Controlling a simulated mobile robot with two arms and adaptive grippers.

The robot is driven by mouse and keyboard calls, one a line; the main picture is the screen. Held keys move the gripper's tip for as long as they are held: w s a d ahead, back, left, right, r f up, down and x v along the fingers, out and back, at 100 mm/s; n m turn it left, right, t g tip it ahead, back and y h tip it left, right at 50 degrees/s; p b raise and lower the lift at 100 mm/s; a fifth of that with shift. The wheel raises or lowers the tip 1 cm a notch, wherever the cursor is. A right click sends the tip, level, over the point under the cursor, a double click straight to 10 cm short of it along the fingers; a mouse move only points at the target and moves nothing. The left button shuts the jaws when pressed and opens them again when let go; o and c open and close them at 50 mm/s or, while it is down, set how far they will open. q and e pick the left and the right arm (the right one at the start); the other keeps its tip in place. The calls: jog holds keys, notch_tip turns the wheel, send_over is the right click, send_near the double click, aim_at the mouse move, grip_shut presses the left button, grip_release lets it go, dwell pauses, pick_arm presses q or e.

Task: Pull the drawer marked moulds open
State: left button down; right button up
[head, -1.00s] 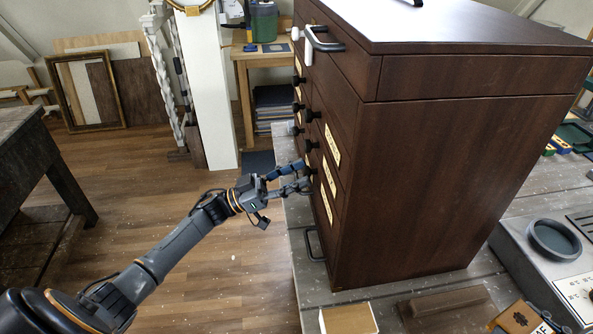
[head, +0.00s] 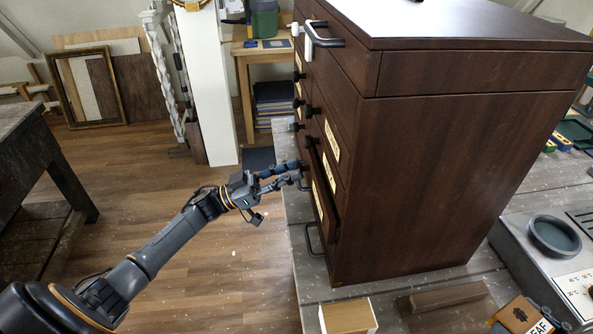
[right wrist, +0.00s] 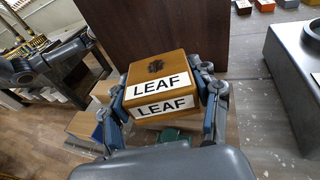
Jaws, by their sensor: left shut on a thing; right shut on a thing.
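A dark brown cabinet (head: 440,160) stands on the bench with several labelled drawers on its left face. The label lettering is too oblique to read, so I cannot tell the moulds marking. My left gripper (head: 298,173) is shut at a dark knob of a lower drawer (head: 326,218), which stands slightly out from the cabinet face; the fingers mostly hide that knob. In the right wrist view my right gripper (right wrist: 166,98) is shut on an ochre box marked LEAF (right wrist: 155,70), one finger on each side. The box also shows at the head view's lower right (head: 521,314).
A dark pull handle (head: 325,36) and a white tag are on the top drawer. A pale wooden block (head: 347,316) and a brown bar (head: 442,298) lie before the cabinet. Open floor lies left of the drawers.

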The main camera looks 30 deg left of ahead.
pick_arm(q)
jog(key=s+a, duration=1.1)
jog(key=a, duration=0.4)
jog(key=shift+s+a, duration=0.2)
jog(key=shift+s, duration=0.05)
jog(key=c, duration=1.1)
grip_release()
jog(key=v, duration=1.2)
jog(key=shift+f, duration=0.1)
